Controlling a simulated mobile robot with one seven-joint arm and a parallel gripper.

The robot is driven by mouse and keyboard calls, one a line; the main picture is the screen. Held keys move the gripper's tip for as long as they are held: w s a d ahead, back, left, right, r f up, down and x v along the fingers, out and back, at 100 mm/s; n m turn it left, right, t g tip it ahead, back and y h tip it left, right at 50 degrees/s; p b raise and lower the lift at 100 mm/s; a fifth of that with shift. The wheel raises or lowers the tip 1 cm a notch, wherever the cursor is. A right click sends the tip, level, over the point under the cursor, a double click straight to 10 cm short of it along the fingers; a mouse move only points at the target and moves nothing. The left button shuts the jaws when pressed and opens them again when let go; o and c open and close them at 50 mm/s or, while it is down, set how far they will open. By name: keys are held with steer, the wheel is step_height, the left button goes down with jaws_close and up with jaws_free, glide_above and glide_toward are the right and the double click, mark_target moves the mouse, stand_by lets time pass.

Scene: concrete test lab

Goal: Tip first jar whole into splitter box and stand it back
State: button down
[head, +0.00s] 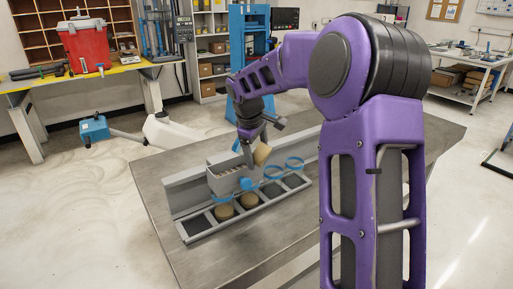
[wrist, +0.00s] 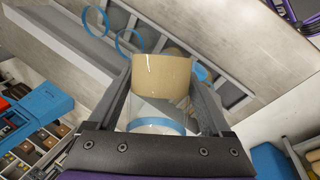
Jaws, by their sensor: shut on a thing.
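My gripper (head: 250,147) is shut on a clear jar with tan grain-like material (head: 262,154), held tilted above the rack, close to the right end of the splitter box. In the wrist view the jar (wrist: 160,104) sits between both fingers, its tan contents at the far end and a blue band at the near end. The grey splitter box (head: 229,184), with slots in its top, stands on the table. Two jars with tan contents (head: 223,213) (head: 249,202) stand in the front rack. I cannot see any material falling.
The grey rack (head: 197,225) has several compartments. Two blue rings (head: 272,172) (head: 294,163), seemingly rims of clear jars, show at its right. A long grey ledge (head: 190,185) runs behind. The metal table (head: 215,255) is bare in front.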

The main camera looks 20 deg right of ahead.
steer(key=shift+w+a+f+n+g+h, duration=0.15)
steer(key=shift+f+g+h, duration=0.1)
steer(key=shift+g+h, duration=0.3)
steer(key=shift+w+a+f+n+g+h, duration=0.1)
steer(key=shift+a+f+n+g+h, duration=0.1)
steer(key=shift+g+h, duration=0.3)
steer(key=shift+w+g+h, duration=0.1)
steer(key=shift+g+h, duration=0.55)
steer(key=shift+h, duration=0.4)
